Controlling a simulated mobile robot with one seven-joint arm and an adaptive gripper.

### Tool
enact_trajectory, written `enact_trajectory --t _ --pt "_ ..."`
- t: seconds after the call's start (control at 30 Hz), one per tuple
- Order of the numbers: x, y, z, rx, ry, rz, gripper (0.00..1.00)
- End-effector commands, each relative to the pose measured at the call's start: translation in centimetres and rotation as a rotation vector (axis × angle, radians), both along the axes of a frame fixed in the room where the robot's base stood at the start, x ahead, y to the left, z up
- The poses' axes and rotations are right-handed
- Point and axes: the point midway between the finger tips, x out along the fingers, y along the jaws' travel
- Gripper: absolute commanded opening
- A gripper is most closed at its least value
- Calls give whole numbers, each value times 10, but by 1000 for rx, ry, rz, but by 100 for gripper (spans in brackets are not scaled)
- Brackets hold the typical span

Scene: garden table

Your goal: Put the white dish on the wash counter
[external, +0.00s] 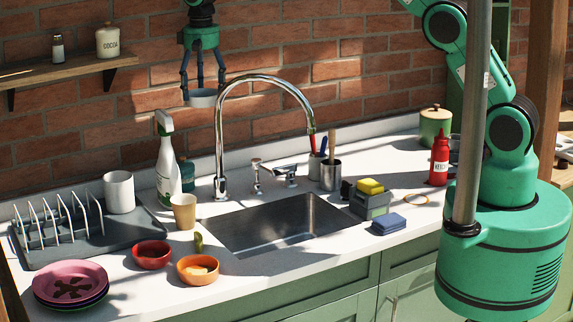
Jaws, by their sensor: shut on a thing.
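My gripper (203,84) is high at the upper middle of the external view, in front of the brick wall and left of the tap's arch. Its fingers point down and are shut on a small shallow white dish (203,99), greyish in the shade. The dish looks roughly level and hangs well above the counter, touching nothing else that I can see. The wash counter (345,252) is the white worktop around the steel sink (268,224).
A chrome tap (219,150) arches beside the held dish. Below stand a spray bottle (166,165), a tan cup (184,212), a red bowl (152,256) and an orange bowl (198,271). A dish rack (55,230) and stacked plates (70,280) fill the left. The counter's front strip below the sink is clear.

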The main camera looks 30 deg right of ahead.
Motion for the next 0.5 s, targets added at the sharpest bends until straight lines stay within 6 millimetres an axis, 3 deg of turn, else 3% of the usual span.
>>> enact_trajectory --t 0.03,0.2,0.5 --pt "5 -20 -5 0 -1 -24 47" --pt "17 -83 -23 0 -1 -98 47" --pt "23 -202 -56 0 -1 -238 47"
